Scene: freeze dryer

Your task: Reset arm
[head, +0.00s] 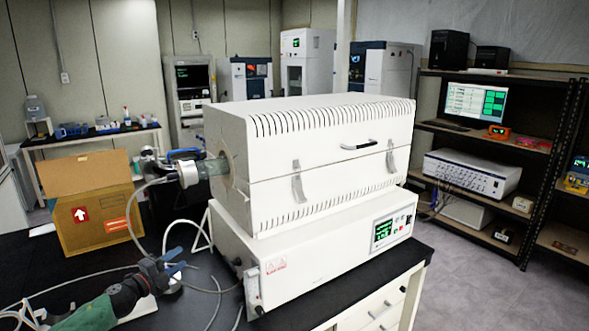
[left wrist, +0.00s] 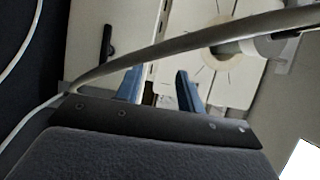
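My left gripper (head: 180,262) is at the lower left of the head view, in front of the white box-shaped machine (head: 330,152) and apart from it. In the left wrist view its two blue fingers (left wrist: 157,88) stand apart with nothing held between them. Behind them is the pale side of the machine (left wrist: 200,25), with a round port at the upper right. A grey hose (left wrist: 130,64) crosses in front of the fingers in that view. My right gripper is not in view.
The machine stands on a black-topped bench (head: 385,276). Hoses and a metal fitting (head: 187,174) hang at its left port, close to my left arm. An open cardboard box (head: 92,225) is behind. A shelf rack (head: 497,140) stands right, beyond open floor.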

